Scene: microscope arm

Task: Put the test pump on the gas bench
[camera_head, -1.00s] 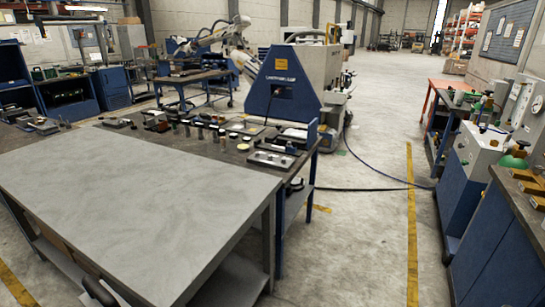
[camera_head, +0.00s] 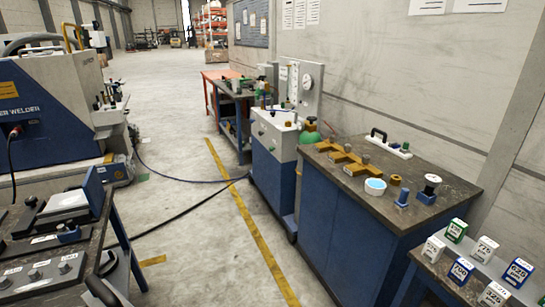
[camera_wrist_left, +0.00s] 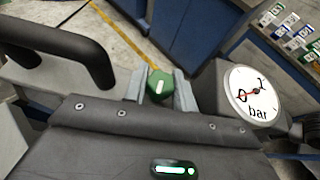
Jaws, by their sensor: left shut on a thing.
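My left gripper (camera_wrist_left: 160,92) is shut on the test pump, around its green knob. The pump shows a round white bar gauge (camera_wrist_left: 252,92) at the right and a thick black handle (camera_wrist_left: 60,45) at the left. In the head view, a dark curved part (camera_head: 103,288), probably the pump's handle, shows at the lower left. A blue bench with a dark top (camera_head: 440,183) stands at the right, and a blue cabinet with a white gas panel (camera_head: 275,138) stands beyond it. No label shows which is the gas bench. My right gripper is not in view.
The dark top carries brass fittings (camera_head: 345,160), a white cup (camera_head: 375,187), small blue gauged parts (camera_head: 428,190) and a black-handled white plate (camera_head: 388,142). Numbered boxes (camera_head: 460,270) stand at front right. A green cylinder (camera_head: 310,132) stands behind. Cables cross the floor.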

